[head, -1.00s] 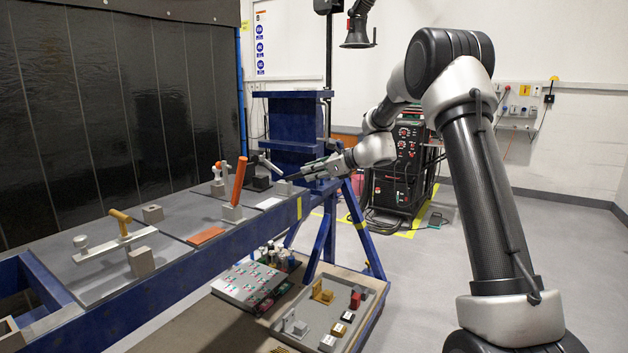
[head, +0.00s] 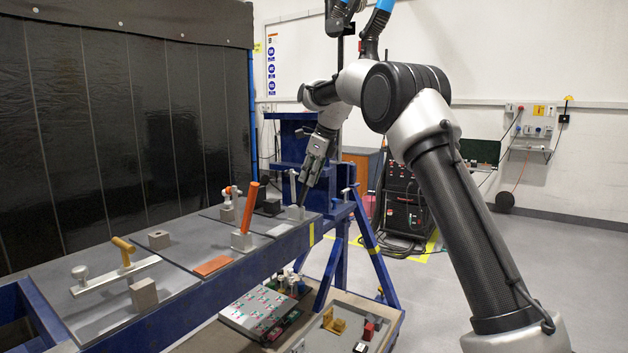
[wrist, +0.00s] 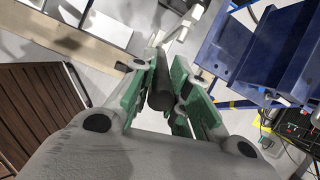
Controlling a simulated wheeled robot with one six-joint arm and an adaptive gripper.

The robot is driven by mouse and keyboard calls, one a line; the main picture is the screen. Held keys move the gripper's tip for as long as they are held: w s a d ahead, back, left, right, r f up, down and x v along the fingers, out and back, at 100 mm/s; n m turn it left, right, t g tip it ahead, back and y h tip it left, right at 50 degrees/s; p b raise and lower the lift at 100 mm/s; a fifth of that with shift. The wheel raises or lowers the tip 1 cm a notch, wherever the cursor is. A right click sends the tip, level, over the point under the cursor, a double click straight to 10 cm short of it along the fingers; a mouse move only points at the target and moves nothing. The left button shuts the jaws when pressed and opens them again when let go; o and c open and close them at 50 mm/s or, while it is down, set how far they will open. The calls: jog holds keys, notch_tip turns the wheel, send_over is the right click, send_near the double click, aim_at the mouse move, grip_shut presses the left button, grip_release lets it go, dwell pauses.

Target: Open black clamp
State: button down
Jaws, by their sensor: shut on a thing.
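The black clamp stands at the far right end of the bench, on a small grey block (head: 296,212). Its black handle (head: 304,191) slants up to my gripper (head: 310,178). A pale metal bar (head: 292,184) with a light tip stands nearly upright beside the handle. In the wrist view the dark cylindrical handle (wrist: 160,92) lies between the green finger pads of my gripper (wrist: 162,84), which are shut on it. The pale clamp parts (wrist: 182,25) show beyond the fingertips. The lower joint of the clamp is partly hidden in the head view.
An orange-handled clamp (head: 247,215) stands to the left, and a yellow-handled clamp (head: 124,254) further left. A dark block (head: 271,206) sits close to the black clamp. A blue stand (head: 290,140) rises behind. A tray (head: 365,310) with parts is below the bench.

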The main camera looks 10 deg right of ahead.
jog(key=shift+w+a+r, duration=0.2)
jog(key=shift+a+r, duration=0.05)
jog(key=shift+a, duration=0.05)
dwell(0.4)
jog(key=c, duration=1.3)
grip_release()
jog(key=shift+w, duration=0.1)
jog(key=shift+a+g+h, duration=0.15)
jog(key=shift+g+h, duration=0.15)
jog(key=shift+f, duration=0.1)
jog(key=shift+d+r, duration=0.25)
jog(key=shift+r, duration=0.1)
jog(key=v, duration=1.1)
jog(key=shift+s+r, duration=0.1)
jog(key=shift+s, duration=0.1)
